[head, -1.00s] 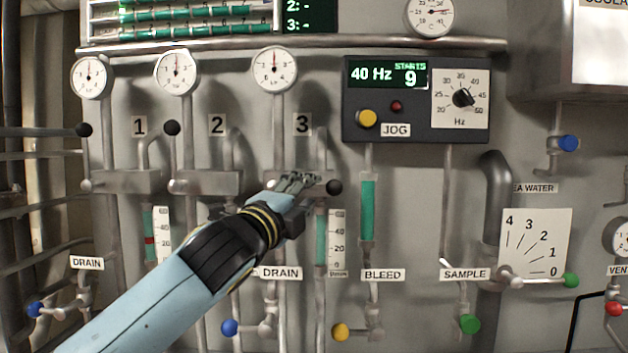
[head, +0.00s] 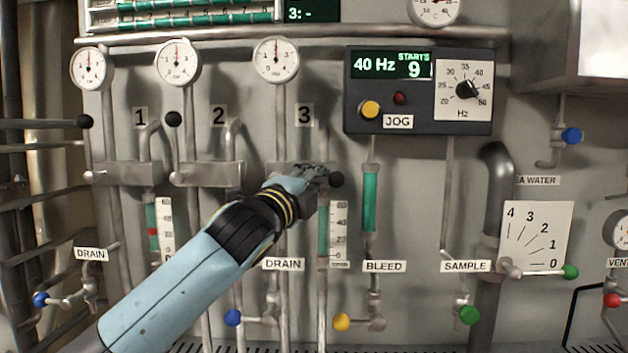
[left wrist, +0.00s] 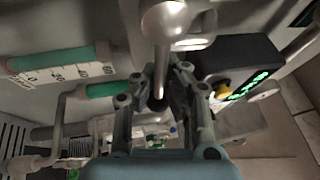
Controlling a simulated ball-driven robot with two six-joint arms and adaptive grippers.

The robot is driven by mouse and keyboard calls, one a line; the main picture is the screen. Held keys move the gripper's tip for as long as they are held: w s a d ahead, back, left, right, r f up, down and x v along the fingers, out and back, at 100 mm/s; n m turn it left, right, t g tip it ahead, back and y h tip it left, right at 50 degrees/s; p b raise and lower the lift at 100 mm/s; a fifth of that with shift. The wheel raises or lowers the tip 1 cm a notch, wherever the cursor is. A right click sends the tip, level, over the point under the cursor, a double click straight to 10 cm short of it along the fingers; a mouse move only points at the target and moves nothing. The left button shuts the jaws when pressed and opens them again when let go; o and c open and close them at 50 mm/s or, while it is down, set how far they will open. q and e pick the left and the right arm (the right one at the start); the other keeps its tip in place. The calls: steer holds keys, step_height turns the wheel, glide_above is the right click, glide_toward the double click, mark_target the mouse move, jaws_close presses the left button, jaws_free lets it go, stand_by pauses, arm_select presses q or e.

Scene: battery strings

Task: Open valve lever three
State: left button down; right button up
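Valve lever three lies level below the label "3" (head: 304,117), with its black knob (head: 336,179) pointing right. My left gripper (head: 318,173) is at this lever, just left of the knob, and hides most of its rod. In the left wrist view, the lever's metal rod (left wrist: 162,53) runs from a round hub (left wrist: 165,22) down between the two fingers of my left gripper (left wrist: 165,74). A dark ball (left wrist: 157,104) shows deeper between them. The fingers are partly closed around the rod; whether both touch it is unclear. My right gripper is not in view.
Levers one and two stand upright with black knobs (head: 85,121) and (head: 173,119). A control box (head: 418,120) with a JOG label is at upper right of lever three. A green gauge tube (head: 370,198) stands right of the knob. Drain and bleed valves are below.

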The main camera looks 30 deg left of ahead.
arm_select(q)
steer(key=shift+f, duration=0.2)
steer(key=shift+r+n+b, duration=0.1)
steer(key=shift+n+b, duration=0.2)
steer(key=shift+r+b, duration=0.25)
steer(key=shift+b, duration=0.1)
